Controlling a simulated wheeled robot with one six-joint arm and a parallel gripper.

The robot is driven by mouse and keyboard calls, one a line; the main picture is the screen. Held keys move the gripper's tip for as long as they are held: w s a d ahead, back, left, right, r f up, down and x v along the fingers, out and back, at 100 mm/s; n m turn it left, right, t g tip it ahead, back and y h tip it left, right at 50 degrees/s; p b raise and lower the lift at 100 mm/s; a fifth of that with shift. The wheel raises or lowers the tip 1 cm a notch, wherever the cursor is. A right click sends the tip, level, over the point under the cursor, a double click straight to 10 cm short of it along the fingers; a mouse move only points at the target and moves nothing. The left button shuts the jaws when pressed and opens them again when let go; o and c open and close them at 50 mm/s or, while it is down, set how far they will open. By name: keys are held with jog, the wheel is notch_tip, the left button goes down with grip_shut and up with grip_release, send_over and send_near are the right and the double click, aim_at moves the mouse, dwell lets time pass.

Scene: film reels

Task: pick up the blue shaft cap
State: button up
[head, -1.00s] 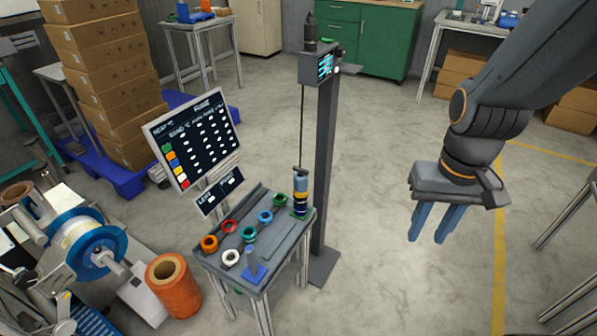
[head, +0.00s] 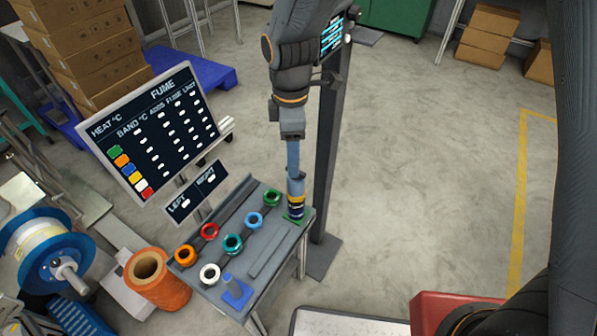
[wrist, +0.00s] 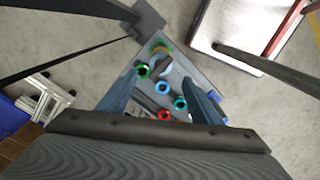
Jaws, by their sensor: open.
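A short upright shaft (head: 296,208) with yellow and dark bands stands at the table's right back corner. A blue-grey piece on its top (head: 296,185) looks like the shaft cap; the fingers partly hide it. My gripper (head: 293,172) points down just above it, its blue fingers overlapping in the head view. In the wrist view my gripper (wrist: 161,70) is open, and the shaft top (wrist: 160,62) shows between and slightly beyond the fingertips. I cannot tell whether the fingers touch it.
A dark column (head: 325,160) stands close behind, and a sign board (head: 150,135) at left.

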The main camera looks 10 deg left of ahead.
aim_at(296, 183)
jog(key=shift+a+f, duration=0.25)
jog(key=shift+f, duration=0.15)
jog(key=f, duration=0.3)
jog(key=d+f+p, duration=0.1)
jog(key=f, duration=0.1)
jog(key=shift+f, duration=1)
jog(key=c, duration=1.3)
jog(key=shift+r, duration=0.1)
